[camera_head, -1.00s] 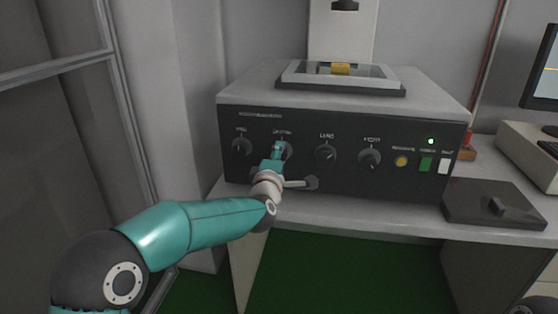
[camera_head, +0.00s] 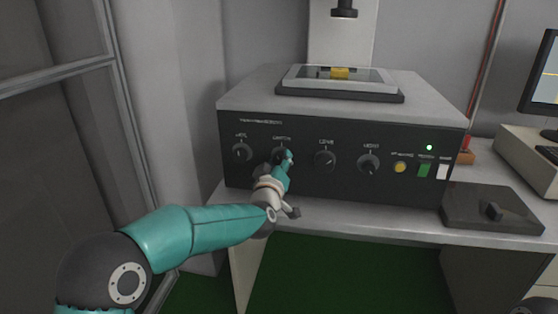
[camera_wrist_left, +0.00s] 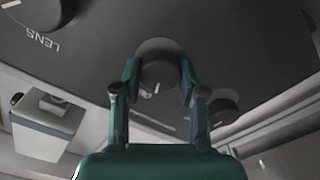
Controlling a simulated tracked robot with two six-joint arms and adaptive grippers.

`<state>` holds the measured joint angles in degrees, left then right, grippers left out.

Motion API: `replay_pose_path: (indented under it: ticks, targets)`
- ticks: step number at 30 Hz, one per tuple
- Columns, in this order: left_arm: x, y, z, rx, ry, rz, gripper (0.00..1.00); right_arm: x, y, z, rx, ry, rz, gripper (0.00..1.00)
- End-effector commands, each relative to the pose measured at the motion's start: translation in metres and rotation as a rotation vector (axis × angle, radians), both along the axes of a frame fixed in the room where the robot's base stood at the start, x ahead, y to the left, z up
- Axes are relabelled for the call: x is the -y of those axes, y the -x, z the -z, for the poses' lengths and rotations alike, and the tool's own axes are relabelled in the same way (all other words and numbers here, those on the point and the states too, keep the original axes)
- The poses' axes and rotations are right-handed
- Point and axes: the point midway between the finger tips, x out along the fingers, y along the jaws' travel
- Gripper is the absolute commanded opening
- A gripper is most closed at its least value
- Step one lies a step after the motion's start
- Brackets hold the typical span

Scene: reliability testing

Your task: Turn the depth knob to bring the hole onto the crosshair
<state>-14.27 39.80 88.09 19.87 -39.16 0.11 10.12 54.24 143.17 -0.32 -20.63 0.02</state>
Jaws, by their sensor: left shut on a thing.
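The depth knob (camera_head: 279,152) is the second dark round knob from the left on the black front panel. My left gripper (camera_head: 287,158) covers part of it in the head view. In the left wrist view my left gripper (camera_wrist_left: 158,76) has one finger on each side of the depth knob (camera_wrist_left: 158,82) and is shut on it. A pale pointer mark shows on the knob's face. A yellow piece (camera_head: 340,73) lies on the stage on top of the box. The monitor (camera_head: 548,78) is cut off at the right edge; no hole or crosshair can be made out.
Beside the depth knob are a left knob (camera_head: 242,152), the LENS knob (camera_head: 325,160) and the LIGHT knob (camera_head: 369,163). Right of these are yellow, green and white buttons. A dark flat box with a small lever (camera_head: 493,208) lies on the bench. A dark lens tube (camera_head: 343,10) hangs above the stage.

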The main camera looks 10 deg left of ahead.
Motion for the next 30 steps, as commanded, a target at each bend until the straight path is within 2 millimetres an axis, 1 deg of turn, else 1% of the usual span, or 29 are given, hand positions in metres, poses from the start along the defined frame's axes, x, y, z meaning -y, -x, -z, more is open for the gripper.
replay_pose_path:
  ticks: [1,30]
  targets:
    - [0.003,0.001,0.008,-0.018,-0.046,0.009,0.06,0.000,0.000,-0.003,0.000,0.000,0.000,0.76]
    - [0.002,0.001,0.008,0.015,-0.965,0.012,0.06,0.000,0.000,-0.038,0.000,0.000,0.000,0.76]
